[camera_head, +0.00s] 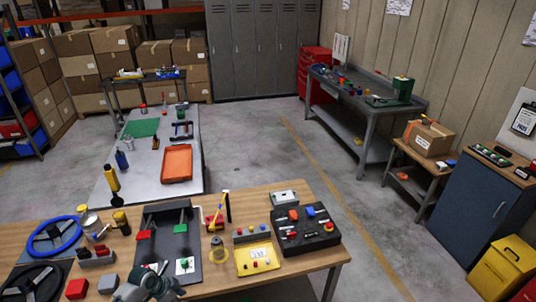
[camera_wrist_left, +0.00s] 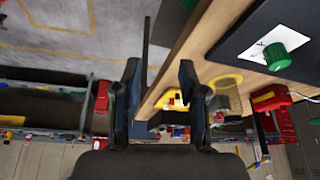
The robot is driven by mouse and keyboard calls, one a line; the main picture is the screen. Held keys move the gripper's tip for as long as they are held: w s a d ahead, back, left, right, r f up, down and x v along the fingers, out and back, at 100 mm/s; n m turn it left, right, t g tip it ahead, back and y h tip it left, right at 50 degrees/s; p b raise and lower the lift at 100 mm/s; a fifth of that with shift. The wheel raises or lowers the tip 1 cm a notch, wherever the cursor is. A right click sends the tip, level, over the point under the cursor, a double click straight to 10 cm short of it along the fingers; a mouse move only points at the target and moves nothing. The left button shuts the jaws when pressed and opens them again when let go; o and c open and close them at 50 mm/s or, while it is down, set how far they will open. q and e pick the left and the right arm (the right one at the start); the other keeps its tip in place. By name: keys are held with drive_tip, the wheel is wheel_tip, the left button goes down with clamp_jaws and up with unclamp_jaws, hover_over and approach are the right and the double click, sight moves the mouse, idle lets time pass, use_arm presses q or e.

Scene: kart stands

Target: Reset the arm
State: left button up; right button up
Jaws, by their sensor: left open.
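My left gripper (camera_wrist_left: 158,78) is open in the left wrist view, with nothing visible between its two dark fingers. In the head view a grey part of my arm (camera_head: 150,287) shows at the bottom edge, over the front of the wooden table (camera_head: 215,290); the fingers are hard to make out there. A green knob on a white plate (camera_head: 185,265) is close to its right. The knob (camera_wrist_left: 277,56) also shows at the upper right of the left wrist view, beyond the table edge. My right gripper is not in view.
A dark panel with red and green levers (camera_head: 150,250), a yellow box (camera_head: 256,259), a black control box (camera_head: 312,243) and steering wheels (camera_head: 55,235) crowd the wooden table. A grey table with an orange tray (camera_head: 176,163) stands behind. Floor (camera_head: 300,190) is open to the right.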

use_arm(q)
drive_tip(key=s+a+f+n+y+b, duration=0.15)
drive_tip(key=s+f, duration=0.35)
drive_tip(key=f, duration=0.6)
drive_tip(key=s+f+n+y+b, duration=0.1)
drive_tip(key=s+f+n, duration=0.25)
drive_tip(key=f, duration=0.85)
drive_tip(key=s+a+f+n+y+b, duration=0.15)
drive_tip(key=s+f, duration=0.35)
drive_tip(key=f, duration=0.6)
drive_tip(key=s+d+f+n, duration=0.1)
drive_tip(key=s+d+f, duration=0.2)
drive_tip(key=s, duration=0.9)
drive_tip(key=s+d+f+n+g+b, duration=0.1)
drive_tip(key=s+d+f, duration=0.2)
drive_tip(key=s+f, duration=0.5)
drive_tip(key=s+d+f+n+b, duration=0.1)
drive_tip(key=s+d+f, duration=0.2)
drive_tip(key=s, duration=1.3)
wheel_tip(320, 180, down, 3)
drive_tip(key=shift+s+d+f+g, duration=0.15)
drive_tip(key=shift+d+g, duration=0.1)
drive_tip(key=shift+g, duration=0.05)
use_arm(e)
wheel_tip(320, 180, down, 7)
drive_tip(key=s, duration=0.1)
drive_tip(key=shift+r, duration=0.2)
